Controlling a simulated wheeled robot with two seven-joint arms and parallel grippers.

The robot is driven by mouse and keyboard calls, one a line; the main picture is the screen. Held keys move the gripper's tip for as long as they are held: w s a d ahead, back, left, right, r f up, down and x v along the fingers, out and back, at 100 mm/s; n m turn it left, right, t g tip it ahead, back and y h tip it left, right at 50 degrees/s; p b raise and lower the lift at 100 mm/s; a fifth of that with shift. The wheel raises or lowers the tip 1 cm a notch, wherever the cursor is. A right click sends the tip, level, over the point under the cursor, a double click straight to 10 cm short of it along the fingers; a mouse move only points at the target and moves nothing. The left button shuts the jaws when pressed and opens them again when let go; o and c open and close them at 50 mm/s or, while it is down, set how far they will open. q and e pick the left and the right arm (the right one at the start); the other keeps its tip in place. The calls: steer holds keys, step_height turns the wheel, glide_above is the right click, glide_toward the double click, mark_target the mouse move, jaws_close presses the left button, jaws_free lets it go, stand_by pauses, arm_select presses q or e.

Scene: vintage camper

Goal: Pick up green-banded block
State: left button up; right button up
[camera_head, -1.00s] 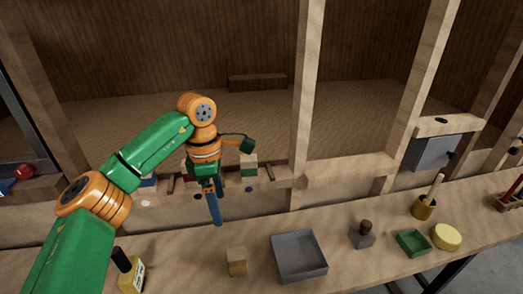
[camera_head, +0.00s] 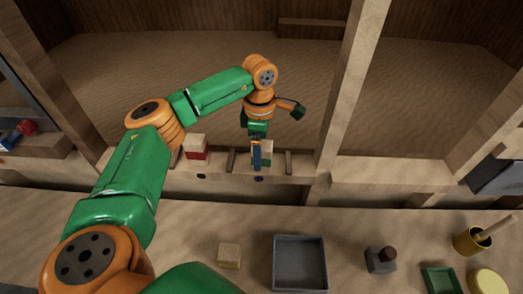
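The green-banded block (camera_head: 269,153), pale wood with a green band, sits on the wooden ledge between short wooden dividers. Its left part is hidden behind my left gripper (camera_head: 257,160). My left gripper points down, its blue finger directly in front of or beside the block. The finger is seen edge-on, so I cannot tell whether it touches the block or how far the fingers are apart. My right gripper is not in view.
A red-banded block (camera_head: 196,154) sits left of the divider on the same ledge. The table below holds a plain wooden block (camera_head: 229,255), a grey tray (camera_head: 300,236), a dark-knobbed grey block (camera_head: 380,259), a green tray (camera_head: 440,281) and a yellow cup (camera_head: 472,241). An upright post (camera_head: 347,95) stands right of my gripper.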

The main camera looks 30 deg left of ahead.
arm_select(q)
steer(key=shift+w+f, duration=0.25)
steer(key=shift+f, duration=0.1)
steer(key=shift+w+f, duration=0.15)
steer(key=shift+w, duration=0.1)
steer(key=shift+c, duration=0.4)
steer(key=shift+s+d, duration=0.1)
steer(key=shift+s, duration=0.05)
steer(key=c, duration=0.7)
jaws_close()
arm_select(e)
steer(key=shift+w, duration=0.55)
